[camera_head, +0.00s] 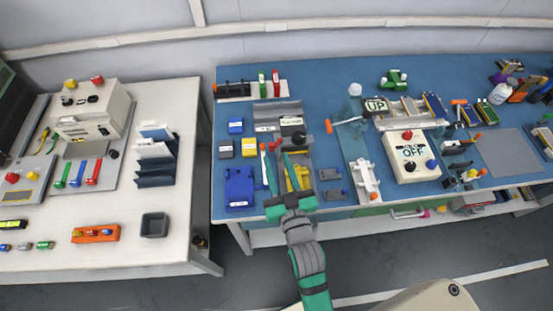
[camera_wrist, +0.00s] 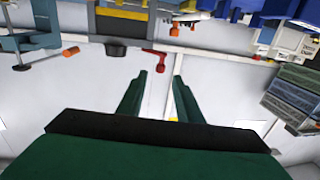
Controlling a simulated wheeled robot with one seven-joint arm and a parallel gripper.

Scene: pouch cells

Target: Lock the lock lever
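A small red lever (camera_head: 277,143) shows at the grey fixture near the front of the blue bench, just beyond my fingertips. I take it for the lock lever, but no label is readable. In the wrist view the red lever (camera_wrist: 154,58) has a bent handle and lies just ahead of the fingers, apart from them. A dark round knob (camera_wrist: 117,46) is beside it. My green gripper (camera_head: 276,155) is open and empty above the bench; in the wrist view its two fingers (camera_wrist: 160,80) stand apart with nothing between them. Whether the lever is locked cannot be told.
The grey fixture (camera_wrist: 123,25) carries a yellow part. A clamp with an orange handle (camera_head: 329,126) stands to the right.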

